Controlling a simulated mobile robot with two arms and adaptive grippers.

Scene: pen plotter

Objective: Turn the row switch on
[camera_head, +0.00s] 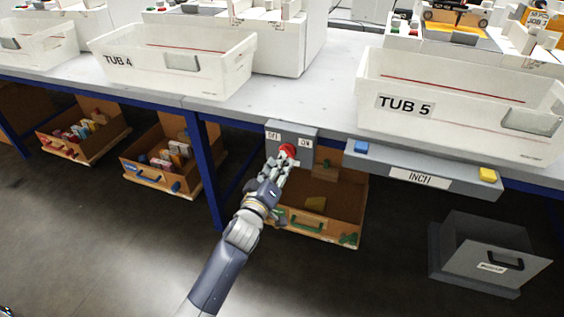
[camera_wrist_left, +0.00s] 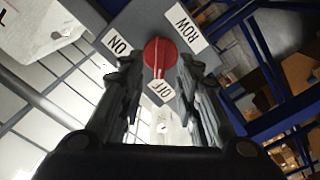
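The row switch is a grey box (camera_head: 304,131) on the front edge of the bench, with OFF and ON labels and a red knob (camera_head: 288,150). In the left wrist view the red knob (camera_wrist_left: 159,54) lies between the ON, ROW and OFF labels. Its raised ridge appears to line up toward OFF. My left gripper (camera_head: 281,162) is at the knob in the head view. In the left wrist view its fingers (camera_wrist_left: 157,68) are spread on either side of the knob, with gaps visible. Whether a fingertip touches it is unclear. My right gripper is not in view.
TUB 5 (camera_head: 465,117) stands on the bench to the right, above a grey INCH bar (camera_head: 420,176) with blue and yellow buttons. TUB 4 (camera_head: 165,62) is to the left. A wooden bin (camera_head: 330,205) sits below the switch, beside a blue bench leg (camera_head: 208,170).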

